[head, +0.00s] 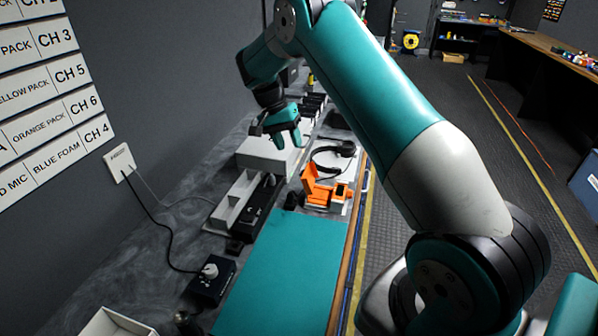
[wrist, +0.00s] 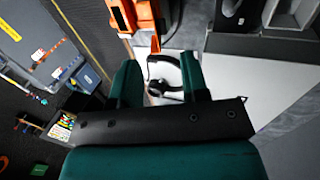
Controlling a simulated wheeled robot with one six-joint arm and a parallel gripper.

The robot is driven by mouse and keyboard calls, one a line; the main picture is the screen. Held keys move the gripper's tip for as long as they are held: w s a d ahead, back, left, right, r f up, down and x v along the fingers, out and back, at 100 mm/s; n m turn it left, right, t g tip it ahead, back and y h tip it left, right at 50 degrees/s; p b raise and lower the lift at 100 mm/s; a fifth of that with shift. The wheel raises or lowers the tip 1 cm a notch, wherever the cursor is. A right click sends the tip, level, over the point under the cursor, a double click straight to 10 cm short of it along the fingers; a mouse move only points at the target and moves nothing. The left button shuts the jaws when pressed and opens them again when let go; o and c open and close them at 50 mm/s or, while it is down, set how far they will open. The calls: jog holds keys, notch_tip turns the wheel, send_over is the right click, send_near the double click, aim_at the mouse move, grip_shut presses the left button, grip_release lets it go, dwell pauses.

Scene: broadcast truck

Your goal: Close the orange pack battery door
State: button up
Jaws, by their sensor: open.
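The orange pack (head: 330,197) stands on a light pad on the bench, beyond the teal mat. An orange panel (head: 309,180), seemingly its battery door, stands raised at its left side. In the wrist view the orange pack (wrist: 122,15) is at the top edge and partly cut off, so I cannot make out the door clearly there. My gripper (head: 285,137) hangs above the bench, beyond and left of the pack and apart from it. In the wrist view my gripper (wrist: 160,78) has its two teal fingers spread, with nothing held between them.
Black headphones (head: 335,156) lie just beyond the pack. A white box (head: 262,155) and a grey rack (head: 235,200) stand to the left. The teal mat (head: 285,270) is clear. A black knob box (head: 211,277) sits near the wall.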

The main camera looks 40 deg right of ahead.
aim_at(301, 174)
jog(key=p+x, duration=0.2)
jog(key=x, duration=0.7)
jog(key=shift+f, duration=0.15)
grip_shut()
